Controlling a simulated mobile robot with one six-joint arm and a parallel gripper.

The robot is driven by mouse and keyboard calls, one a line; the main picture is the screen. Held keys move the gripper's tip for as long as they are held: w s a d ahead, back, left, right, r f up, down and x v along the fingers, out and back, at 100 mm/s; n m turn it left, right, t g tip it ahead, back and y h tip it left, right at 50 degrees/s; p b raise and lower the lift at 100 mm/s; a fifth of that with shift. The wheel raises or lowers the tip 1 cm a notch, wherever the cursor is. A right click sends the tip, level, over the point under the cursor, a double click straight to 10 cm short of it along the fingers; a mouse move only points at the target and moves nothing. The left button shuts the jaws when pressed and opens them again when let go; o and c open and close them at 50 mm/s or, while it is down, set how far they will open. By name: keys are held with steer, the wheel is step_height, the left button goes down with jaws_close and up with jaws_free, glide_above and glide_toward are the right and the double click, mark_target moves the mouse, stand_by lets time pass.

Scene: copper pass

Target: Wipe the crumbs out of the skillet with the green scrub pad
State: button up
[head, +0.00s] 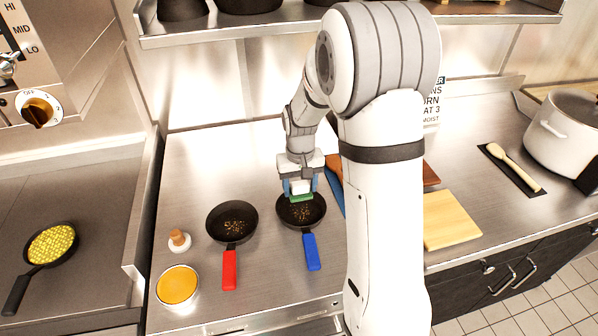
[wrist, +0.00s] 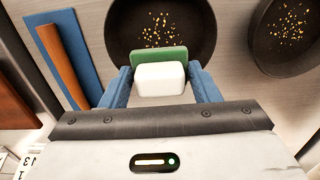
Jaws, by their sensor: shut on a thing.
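My gripper (head: 301,188) is shut on the green scrub pad (head: 302,198), which has a white block as its back. The pad also shows between the blue fingers in the wrist view (wrist: 158,58). It is at the far side of the blue-handled skillet (head: 313,222), over its rim; I cannot tell whether it touches the pan. Brown crumbs lie in the middle of that skillet, clear of the pad. The red-handled skillet (head: 232,212) stands to the left, with crumbs in it too. In the wrist view it is at the upper right (wrist: 268,50).
A small wooden-topped item (head: 179,239) and a round yellow-filled container (head: 178,286) stand left of the skillets. A blue board (head: 335,188) is close on the right. Further right are a wooden board (head: 450,220), a spoon (head: 512,165) and a pot (head: 562,135). A shelf hangs above.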

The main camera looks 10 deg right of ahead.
mark_target(300, 184)
steer(key=shift+r+p, duration=0.8)
steer(key=shift+r, duration=0.85)
steer(key=shift+s+a+f+b, duration=0.1)
steer(key=shift+f+b, duration=0.15)
steer(key=shift+b, duration=0.85)
steer(key=shift+f, duration=0.1)
